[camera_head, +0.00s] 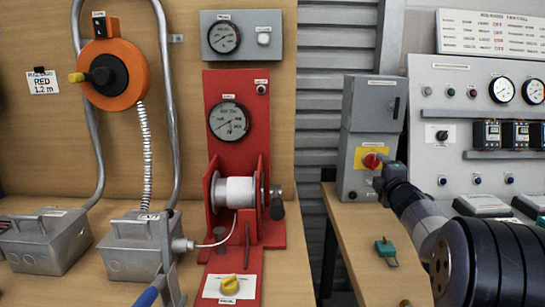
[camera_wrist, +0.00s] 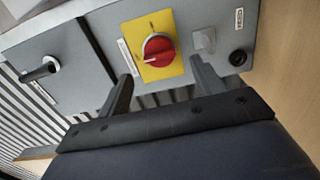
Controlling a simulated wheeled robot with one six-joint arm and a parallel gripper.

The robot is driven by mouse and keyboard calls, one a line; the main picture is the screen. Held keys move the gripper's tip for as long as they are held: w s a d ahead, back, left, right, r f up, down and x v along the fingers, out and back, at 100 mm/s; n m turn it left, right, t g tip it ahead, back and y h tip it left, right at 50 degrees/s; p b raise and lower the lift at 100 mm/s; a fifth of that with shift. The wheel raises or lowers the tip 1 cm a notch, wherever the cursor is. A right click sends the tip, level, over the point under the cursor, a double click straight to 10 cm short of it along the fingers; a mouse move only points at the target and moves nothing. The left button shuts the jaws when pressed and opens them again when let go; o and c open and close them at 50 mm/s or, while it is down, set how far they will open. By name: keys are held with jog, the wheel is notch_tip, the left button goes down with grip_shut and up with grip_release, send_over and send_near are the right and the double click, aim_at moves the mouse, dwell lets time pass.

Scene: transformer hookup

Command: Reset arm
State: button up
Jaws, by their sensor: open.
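My gripper (camera_wrist: 162,67) is open in the wrist view, with its two fingers spread to either side below a red rotary switch (camera_wrist: 158,49). The switch sits on a yellow plate (camera_wrist: 136,33) on a grey box. Nothing shows between the fingers. In the head view my arm reaches from the lower right to the grey box (camera_head: 375,112), its end close to the red switch (camera_head: 372,160). The fingertips cannot be made out there, and I cannot tell whether they touch the box.
A red winch stand (camera_head: 228,150) with a white spool stands at the centre. An orange reel (camera_head: 115,75) hangs at the left above grey metal housings. A grey gauge panel (camera_head: 460,120) is at the right. A small green part (camera_head: 385,248) lies on the wooden bench.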

aim_at(374, 163)
jog(key=w, duration=0.4)
jog(key=shift+w, duration=0.2)
jog(key=shift+w+r+m+p, duration=0.2)
jog(key=shift+w+m+p, duration=0.1)
jog(key=shift+p, duration=0.35)
jog(key=m+p, duration=0.2)
jog(key=shift+s+r+m, duration=0.1)
jog(key=shift+m, duration=0.2)
jog(key=shift+m+p, duration=0.8)
jog(key=shift+m, duration=0.3)
jog(key=m+p, duration=0.4)
jog(key=shift+m, duration=0.4)
jog(key=m+p, duration=0.5)
jog(key=p, duration=0.3)
jog(key=shift+d+m, duration=0.1)
jog(key=shift+m, duration=0.3)
jog(key=m+p, duration=0.2)
jog(key=shift+p, duration=0.3)
jog(key=shift+f, duration=0.2)
